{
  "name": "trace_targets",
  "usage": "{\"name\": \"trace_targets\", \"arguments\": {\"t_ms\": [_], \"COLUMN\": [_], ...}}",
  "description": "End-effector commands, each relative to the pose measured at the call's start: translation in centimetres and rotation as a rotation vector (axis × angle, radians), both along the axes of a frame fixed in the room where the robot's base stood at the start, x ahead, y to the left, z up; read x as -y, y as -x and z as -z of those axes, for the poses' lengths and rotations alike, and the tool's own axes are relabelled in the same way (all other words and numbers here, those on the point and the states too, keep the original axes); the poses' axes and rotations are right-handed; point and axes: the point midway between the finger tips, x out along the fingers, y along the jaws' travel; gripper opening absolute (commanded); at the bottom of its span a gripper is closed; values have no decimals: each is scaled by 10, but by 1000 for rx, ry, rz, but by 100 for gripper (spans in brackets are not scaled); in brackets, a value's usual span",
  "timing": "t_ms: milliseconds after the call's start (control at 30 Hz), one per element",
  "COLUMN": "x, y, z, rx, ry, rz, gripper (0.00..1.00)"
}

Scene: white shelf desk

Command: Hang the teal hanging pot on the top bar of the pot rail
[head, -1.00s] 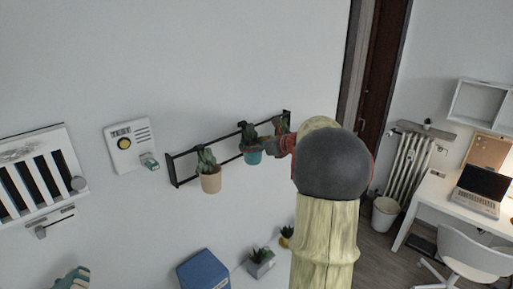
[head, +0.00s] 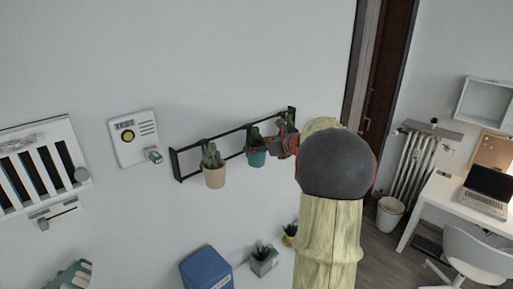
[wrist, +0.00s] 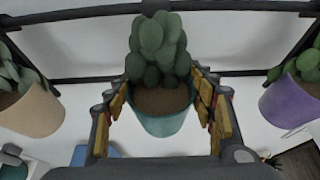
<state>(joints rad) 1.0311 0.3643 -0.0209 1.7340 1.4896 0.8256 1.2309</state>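The teal pot (wrist: 163,124), with a green cactus and brown soil, hangs upright at the rail in the wrist view. A dark hook piece (wrist: 155,8) above its cactus overlaps the top bar (wrist: 90,14) of the pot rail. In the head view the teal pot (head: 257,159) is at the rail (head: 230,132), right of the beige pot. My gripper (wrist: 163,90) has its fingers spread on either side of the teal pot, with wall showing in gaps between pads and pot. It is open around the pot. In the head view my arm partly hides the rail's right end.
A blue box (head: 206,268) and small potted plants (head: 264,260) stand below. The wall above the rail is clear.

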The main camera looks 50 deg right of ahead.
Motion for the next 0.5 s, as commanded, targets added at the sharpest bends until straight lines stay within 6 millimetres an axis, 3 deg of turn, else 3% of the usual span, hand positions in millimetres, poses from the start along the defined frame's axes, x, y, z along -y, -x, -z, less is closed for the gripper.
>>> {"name": "trace_targets", "arguments": {"t_ms": [267,500], "x": [0,0], "y": [0,0], "z": [1,1], "rx": [-1,-1], "ry": [0,-1], "rz": [0,0], "gripper": [72,73]}}
